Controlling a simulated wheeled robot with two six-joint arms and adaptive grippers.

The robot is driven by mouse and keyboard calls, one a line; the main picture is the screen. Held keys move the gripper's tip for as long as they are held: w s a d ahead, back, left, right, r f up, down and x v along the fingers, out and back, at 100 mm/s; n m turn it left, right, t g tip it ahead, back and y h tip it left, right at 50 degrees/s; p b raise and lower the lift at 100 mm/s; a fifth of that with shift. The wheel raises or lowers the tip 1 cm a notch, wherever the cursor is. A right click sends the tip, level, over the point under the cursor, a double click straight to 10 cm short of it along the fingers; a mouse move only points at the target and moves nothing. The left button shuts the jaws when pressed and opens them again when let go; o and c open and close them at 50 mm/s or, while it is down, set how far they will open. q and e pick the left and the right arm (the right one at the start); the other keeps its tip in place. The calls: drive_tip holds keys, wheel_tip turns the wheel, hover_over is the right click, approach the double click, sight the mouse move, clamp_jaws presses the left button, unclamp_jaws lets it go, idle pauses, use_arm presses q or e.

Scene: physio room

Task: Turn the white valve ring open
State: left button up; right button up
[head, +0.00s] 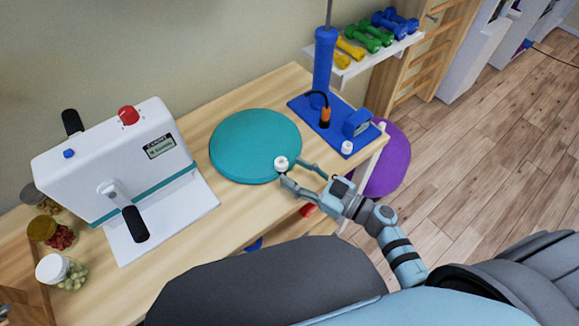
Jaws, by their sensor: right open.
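The white valve ring (281,163) sits at the right front edge of a round teal cushion (250,140) that lies flat on the wooden table. My right gripper (293,171) reaches in from the right. Its two fingers are spread open, with the tips close to the ring on its right and near sides. I cannot tell whether either fingertip touches the ring. The ring's top shows clear of the fingers. My left gripper is out of view.
A blue pump (323,70) stands on a blue base (340,120) behind and right of my gripper. A white machine (110,165) with black handles stands left. Jars (58,270) line the left side. A purple ball (388,160) is beyond the table's right edge.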

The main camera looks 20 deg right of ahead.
sight(281, 164)
drive_tip(key=shift+x, duration=1.4)
drive_tip(key=shift+c, duration=0.3)
clamp_jaws()
drive_tip(key=shift+w+d+n+g+y, duration=0.1)
drive_tip(key=shift+d+n+g+y, duration=0.1)
drive_tip(key=shift+n+g+y, duration=0.65)
drive_tip(key=shift+o, duration=0.3)
unclamp_jaws()
